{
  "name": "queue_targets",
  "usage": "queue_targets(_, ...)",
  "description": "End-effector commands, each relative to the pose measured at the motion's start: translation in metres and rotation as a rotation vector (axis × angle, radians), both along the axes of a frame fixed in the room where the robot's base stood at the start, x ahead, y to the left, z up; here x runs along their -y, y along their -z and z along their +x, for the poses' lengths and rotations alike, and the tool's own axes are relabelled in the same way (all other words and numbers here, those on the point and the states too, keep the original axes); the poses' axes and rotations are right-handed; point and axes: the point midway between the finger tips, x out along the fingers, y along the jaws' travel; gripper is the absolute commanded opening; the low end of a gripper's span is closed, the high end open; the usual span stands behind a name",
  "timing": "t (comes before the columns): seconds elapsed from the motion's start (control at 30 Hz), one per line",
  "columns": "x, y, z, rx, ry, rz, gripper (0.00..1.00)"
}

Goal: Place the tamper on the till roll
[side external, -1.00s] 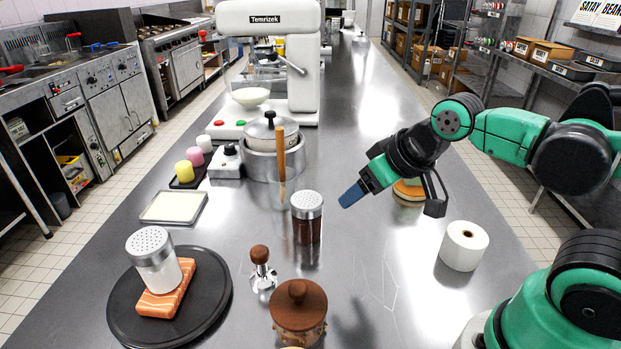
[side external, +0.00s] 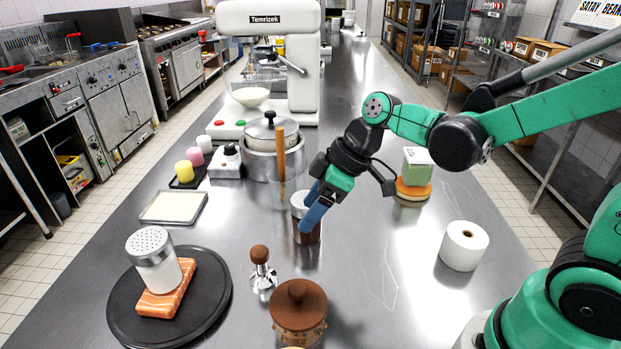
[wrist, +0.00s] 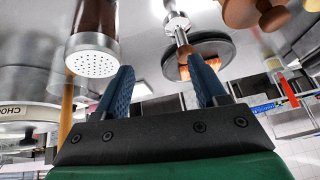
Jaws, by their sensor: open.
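The tamper (side external: 262,272), with a brown wooden knob and a shiny metal base, stands upright on the steel counter in front of the red-brown shaker. The white till roll (side external: 464,246) stands on end at the right, its core hole facing up. My gripper (side external: 309,213) is open and empty, its blue fingers pointing down in front of the shaker, above and to the right of the tamper. In the wrist view the tamper (wrist: 181,46) appears beyond the gap between my fingers (wrist: 160,80), not touched. The till roll is not visible there.
The metal-topped shaker (side external: 307,236) is close behind my fingers. A brown lidded pot (side external: 298,312) stands right of the tamper. A dark plate (side external: 215,310) holds salmon and a white shaker. A green-and-white box (side external: 417,167) sits on a bun-like stack. Counter between pot and till roll is clear.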

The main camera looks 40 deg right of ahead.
Motion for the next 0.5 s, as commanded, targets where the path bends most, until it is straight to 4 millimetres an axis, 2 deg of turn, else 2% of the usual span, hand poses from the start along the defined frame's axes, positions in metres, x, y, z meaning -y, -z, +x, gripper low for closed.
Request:
queue_targets(0.1, -0.014, 0.017, 0.014, 0.027, -0.217, 0.055, 0.65)
queue_targets(0.3, -0.034, 0.044, 0.024, 0.126, -0.532, 0.152, 0.65)
queue_targets(0.5, -0.041, 0.055, 0.025, 0.191, -0.665, 0.198, 0.65)
